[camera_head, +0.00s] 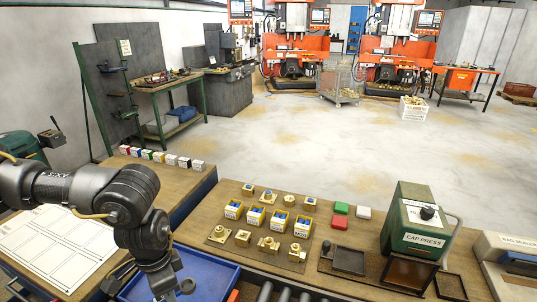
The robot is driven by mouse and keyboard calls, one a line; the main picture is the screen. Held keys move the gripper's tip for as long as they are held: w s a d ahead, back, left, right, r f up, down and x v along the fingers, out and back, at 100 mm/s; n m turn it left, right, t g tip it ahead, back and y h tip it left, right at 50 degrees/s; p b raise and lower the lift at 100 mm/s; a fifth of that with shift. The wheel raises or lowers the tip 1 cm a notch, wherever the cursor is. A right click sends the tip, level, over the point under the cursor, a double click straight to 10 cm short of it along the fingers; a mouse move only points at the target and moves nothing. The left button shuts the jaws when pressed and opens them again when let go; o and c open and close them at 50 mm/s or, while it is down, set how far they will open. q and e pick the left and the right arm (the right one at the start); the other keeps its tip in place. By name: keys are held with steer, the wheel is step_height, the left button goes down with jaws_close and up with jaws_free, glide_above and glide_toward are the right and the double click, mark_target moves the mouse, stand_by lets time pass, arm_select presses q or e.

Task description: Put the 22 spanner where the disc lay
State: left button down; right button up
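I cannot make out a 22 spanner or a disc in the head view. My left arm comes in from the left and bends down over the blue tray (222,268). Its lower end (172,290) is at the bottom edge of the picture, and the fingers cannot be made out. The arm hides part of the tray and of the bench beside it. A white sheet with printed outlines (50,250) lies on the left bench, partly behind the arm. My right gripper is not in view.
Small coloured blocks (160,157) line the left bench's back edge. A board with brass parts and labelled yellow bins (257,214) stands right of the tray. Farther right are red, green and white blocks (341,208), a dark tray (348,259) and the green cap press (412,225).

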arm_select(q)
steer(key=w+r+n, duration=0.1)
steer(key=n, duration=0.1)
steer(key=w+r+n, duration=0.1)
steer(key=r+n, duration=0.1)
steer(key=n, duration=0.1)
stand_by(0.4)
stand_by(0.3)
